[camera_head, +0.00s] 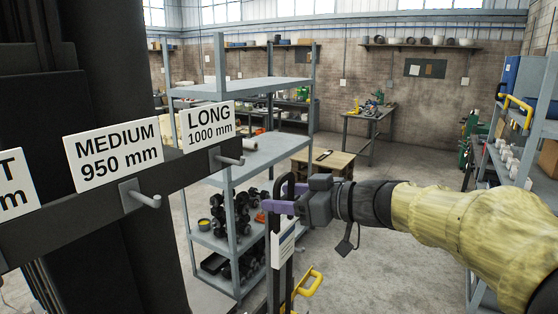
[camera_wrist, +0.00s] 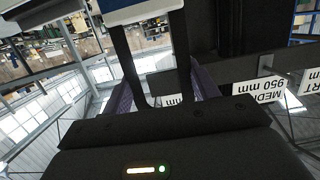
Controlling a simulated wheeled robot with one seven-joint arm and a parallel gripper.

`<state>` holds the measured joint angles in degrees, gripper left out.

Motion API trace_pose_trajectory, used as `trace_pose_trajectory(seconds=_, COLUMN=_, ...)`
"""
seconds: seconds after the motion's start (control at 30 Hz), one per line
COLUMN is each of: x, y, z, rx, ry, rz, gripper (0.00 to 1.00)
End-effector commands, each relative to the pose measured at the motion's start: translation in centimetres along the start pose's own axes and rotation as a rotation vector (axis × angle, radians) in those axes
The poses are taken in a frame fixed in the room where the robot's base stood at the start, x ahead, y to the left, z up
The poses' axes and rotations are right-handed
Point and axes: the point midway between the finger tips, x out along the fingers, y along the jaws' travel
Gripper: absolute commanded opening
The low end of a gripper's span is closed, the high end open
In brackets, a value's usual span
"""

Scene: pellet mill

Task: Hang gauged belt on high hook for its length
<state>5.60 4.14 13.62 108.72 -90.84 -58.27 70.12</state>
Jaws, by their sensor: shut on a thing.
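My gripper (camera_head: 277,205), with purple fingers, is shut on a black belt (camera_head: 284,186). The belt's looped end rises above the fingers and the rest hangs below, with a white tag (camera_head: 285,246) on it. In the wrist view the belt (camera_wrist: 128,58) runs as a loop between the purple fingers (camera_wrist: 158,92). A dark rail carries the LONG 1000 mm sign (camera_head: 208,122) with a grey hook (camera_head: 228,160), and the MEDIUM 950 mm sign (camera_head: 113,154) with another hook (camera_head: 142,195). The belt is apart from both hooks, to the right of the LONG hook. The tag's writing is unreadable.
A third sign (camera_head: 15,183) is cut off at the left edge. A grey shelf unit (camera_head: 262,87) with black parts stands behind the rail and gripper. A wooden table (camera_head: 318,165) stands farther back. More shelving (camera_head: 485,180) is at the right, with open floor between.

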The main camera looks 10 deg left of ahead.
Motion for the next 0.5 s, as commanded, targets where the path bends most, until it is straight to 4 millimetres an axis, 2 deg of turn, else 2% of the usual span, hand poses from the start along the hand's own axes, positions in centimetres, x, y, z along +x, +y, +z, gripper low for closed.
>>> trace_pose_trajectory(seconds=0.03, x=-0.7, y=-1.4, z=-2.6, rx=-0.012, ry=0.004, rz=0.000, gripper=0.24)
trace_pose_trajectory(seconds=0.1, x=-1.4, y=-2.7, z=-4.5, rx=-0.008, ry=0.003, rz=0.003, gripper=0.24)
trace_pose_trajectory(seconds=0.2, x=-2.1, y=-3.9, z=-6.1, rx=-0.002, ry=0.002, rz=0.012, gripper=0.24)
trace_pose_trajectory(seconds=0.5, x=-2.4, y=-4.3, z=-6.6, rx=0.007, ry=0.001, rz=0.019, gripper=0.24)
